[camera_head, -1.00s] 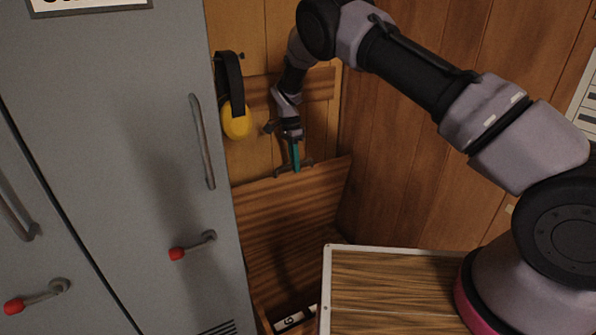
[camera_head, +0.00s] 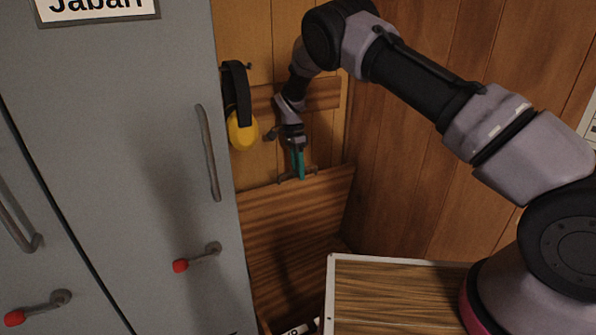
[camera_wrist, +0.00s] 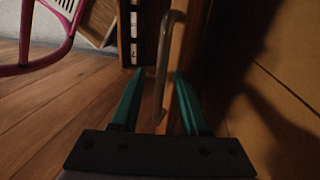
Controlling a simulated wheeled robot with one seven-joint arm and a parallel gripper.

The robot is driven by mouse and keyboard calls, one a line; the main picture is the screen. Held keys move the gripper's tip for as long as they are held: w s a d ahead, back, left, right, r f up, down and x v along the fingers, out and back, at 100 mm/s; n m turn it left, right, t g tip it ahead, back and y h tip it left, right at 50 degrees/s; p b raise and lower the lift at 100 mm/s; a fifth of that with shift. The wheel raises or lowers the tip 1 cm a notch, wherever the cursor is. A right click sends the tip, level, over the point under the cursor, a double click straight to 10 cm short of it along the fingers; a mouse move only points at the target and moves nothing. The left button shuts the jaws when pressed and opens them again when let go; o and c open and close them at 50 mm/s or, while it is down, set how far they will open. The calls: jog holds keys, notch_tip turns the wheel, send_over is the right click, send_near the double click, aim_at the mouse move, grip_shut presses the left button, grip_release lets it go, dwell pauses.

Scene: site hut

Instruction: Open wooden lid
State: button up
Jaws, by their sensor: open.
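The wooden lid (camera_head: 290,215) stands raised, its upper edge near the back wall, in the gap right of the grey cabinet. A thin metal handle (camera_wrist: 162,65) runs along the lid's edge; it is small and partly hidden in the head view. My gripper (camera_head: 299,165) is at the lid's upper edge. In the wrist view its teal fingers (camera_wrist: 159,76) are apart, with the handle between them. Whether a finger touches the handle or lid I cannot tell.
The grey cabinet (camera_head: 120,150) with handles and red-tipped levers stands close on the left. Yellow ear defenders (camera_head: 242,130) hang on the back wall near my wrist. A white-edged wooden top (camera_head: 395,295) is in front. A pink tubular frame (camera_wrist: 50,55) shows in the wrist view.

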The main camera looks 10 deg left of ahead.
jog(key=v, duration=1)
jog(key=shift+r, duration=0.4)
jog(key=d+r+n+t+y, duration=0.1)
jog(key=d+r+y, duration=0.1)
jog(key=d+r, duration=0.65)
jog(key=d+r+t+y, duration=0.1)
jog(key=d+r, duration=0.5)
jog(key=r, duration=0.5)
jog(key=s+d+r+n+t+y, duration=0.1)
jog(key=s+d+r+n+t, duration=0.1)
jog(key=s+d+r, duration=0.9)
jog(key=s+d+n+t, duration=0.1)
jog(key=s+d, duration=0.2)
jog(key=s, duration=0.3)
jog(key=s+d+r+n+t, duration=0.1)
jog(key=s+d+t, duration=0.1)
jog(key=s+d, duration=0.2)
jog(key=s+d+n+t, duration=0.1)
jog(key=s+d, duration=0.3)
jog(key=s, duration=0.6)
jog(key=shift+s+r+n+t+h, duration=0.3)
jog(key=shift+n+t, duration=0.1)
jog(key=shift+t, duration=0.3)
